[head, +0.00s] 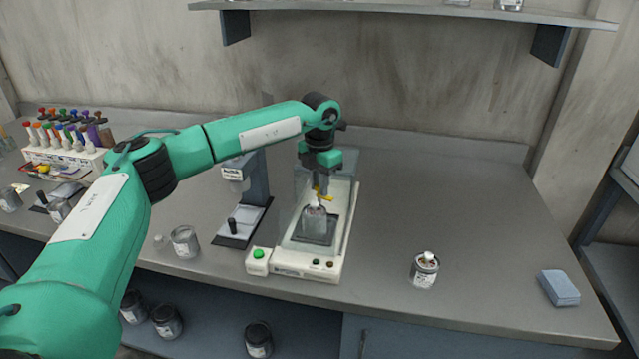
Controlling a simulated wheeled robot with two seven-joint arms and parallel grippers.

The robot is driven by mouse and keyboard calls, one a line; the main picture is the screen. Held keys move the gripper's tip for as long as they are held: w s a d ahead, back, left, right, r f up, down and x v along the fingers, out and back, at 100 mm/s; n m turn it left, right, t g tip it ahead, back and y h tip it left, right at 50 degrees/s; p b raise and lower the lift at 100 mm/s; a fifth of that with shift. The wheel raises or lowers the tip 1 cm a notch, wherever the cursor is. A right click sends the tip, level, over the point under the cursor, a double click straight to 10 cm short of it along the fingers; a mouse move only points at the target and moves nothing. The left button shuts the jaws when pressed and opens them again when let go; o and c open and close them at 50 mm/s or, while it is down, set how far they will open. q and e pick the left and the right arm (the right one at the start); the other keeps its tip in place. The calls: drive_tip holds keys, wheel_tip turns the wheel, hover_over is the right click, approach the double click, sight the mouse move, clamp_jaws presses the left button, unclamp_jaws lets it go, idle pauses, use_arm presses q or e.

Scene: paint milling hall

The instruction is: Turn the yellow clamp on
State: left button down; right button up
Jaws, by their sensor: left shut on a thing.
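The yellow clamp (323,195) shows as a small yellow piece above a greyish container with a white top (314,219) on a white-based machine (305,263). My left gripper (320,188) reaches down over the machine from above and is shut on the yellow clamp. The fingers hide much of the clamp, so I cannot tell how far it is turned. A clear screen (341,168) stands around the back of the machine. My right gripper is not in view.
A green button box (258,259) is at the machine's front left. A stand (246,190) is left of the machine, with a glass jar (185,241) nearby.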

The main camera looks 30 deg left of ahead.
use_arm(q)
drive_tip(key=m, duration=1)
drive_tip(key=shift+r+m, duration=0.1)
drive_tip(key=shift+m, duration=1.8)
drive_tip(key=c, duration=1.3)
unclamp_jaws()
